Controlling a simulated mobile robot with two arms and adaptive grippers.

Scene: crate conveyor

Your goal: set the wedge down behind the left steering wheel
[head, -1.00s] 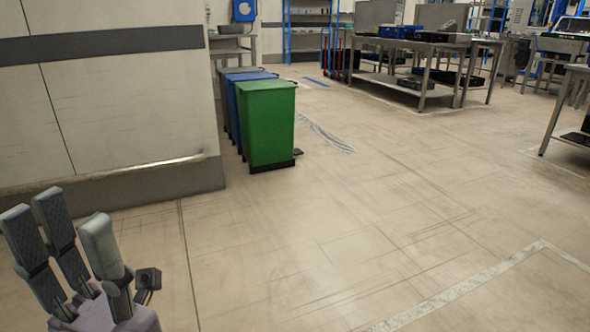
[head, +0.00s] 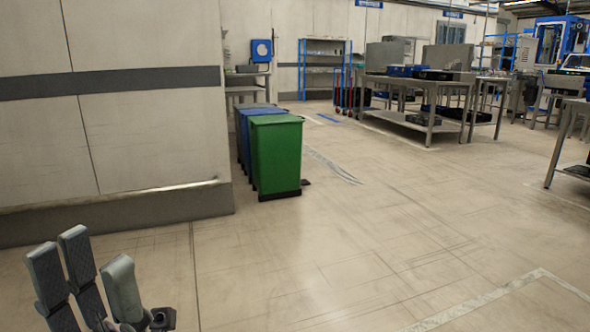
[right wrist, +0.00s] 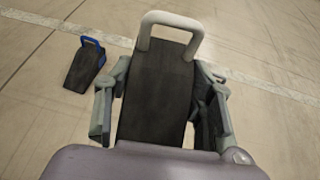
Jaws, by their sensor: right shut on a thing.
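A dark wedge (right wrist: 157,92) with a pale loop handle is held in my right gripper (right wrist: 160,105) in the right wrist view. The gripper's fingers close on both its sides, above the floor. A second dark wedge (right wrist: 84,68) with a blue handle lies on the floor at the left of that view, apart from the gripper. My left gripper (head: 88,258) is at the lower left of the head view, fingers spread and empty. No steering wheel shows in either view. My right gripper is outside the head view.
A green bin (head: 276,156) and a blue bin (head: 243,140) stand by the wall corner. Steel tables (head: 412,86) stand at the back right, and another table (head: 562,140) is at the right edge. The floor (head: 330,250) in the middle is clear, with a painted line.

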